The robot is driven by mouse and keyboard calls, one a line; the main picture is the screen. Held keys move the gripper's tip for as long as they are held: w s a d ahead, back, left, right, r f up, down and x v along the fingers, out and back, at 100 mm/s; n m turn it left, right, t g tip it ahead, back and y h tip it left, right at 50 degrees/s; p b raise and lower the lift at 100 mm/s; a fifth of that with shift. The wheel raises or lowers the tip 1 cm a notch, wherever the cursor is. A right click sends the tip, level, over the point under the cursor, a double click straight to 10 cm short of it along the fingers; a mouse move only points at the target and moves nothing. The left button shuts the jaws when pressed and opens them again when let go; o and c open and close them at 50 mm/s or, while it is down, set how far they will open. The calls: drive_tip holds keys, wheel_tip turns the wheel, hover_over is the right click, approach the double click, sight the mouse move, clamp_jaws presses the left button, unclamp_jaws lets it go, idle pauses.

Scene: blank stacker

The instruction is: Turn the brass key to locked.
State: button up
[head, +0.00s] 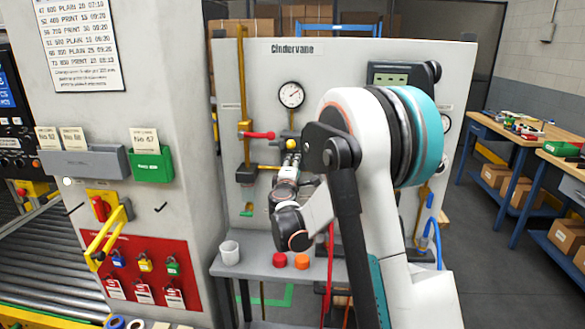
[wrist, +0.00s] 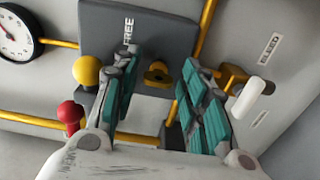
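A brass key-like piece (wrist: 157,74) sits on the edge of a dark grey box (wrist: 125,25) marked "FREE" in the wrist view. My gripper (wrist: 159,68) is open, with its two teal-padded fingers on either side of the brass piece. I see space between the fingers and the brass piece, and nothing is held. In the head view my gripper (head: 290,163) is in front of the panel marked "Cindervane" (head: 250,70), below the round gauge. My arm hides the brass piece there.
Close by in the wrist view are a yellow ball knob (wrist: 87,71), a red knob (wrist: 70,113), a white handle (wrist: 248,100) and yellow pipes. Lockout padlocks hang at left.

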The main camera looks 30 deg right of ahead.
idle(0.3)
drive_tip(key=v, duration=1.2)
drive_tip(key=s+a+r+m+g+y, duration=0.25)
drive_tip(key=s+m+g, duration=0.35)
drive_tip(key=s, duration=0.9)
drive_tip(key=s+a+f+m+g+y, duration=0.1)
drive_tip(key=s+a+f+m+y, duration=0.1)
drive_tip(key=s+a, duration=0.5)
drive_tip(key=s+a+f+m+g+y, duration=0.1)
drive_tip(key=s+a+f+m+y, duration=0.2)
drive_tip(key=s, duration=0.9)
drive_tip(key=a+f+y, duration=0.2)
drive_tip(key=a, duration=0.2)
drive_tip(key=shift+a, duration=0.2)
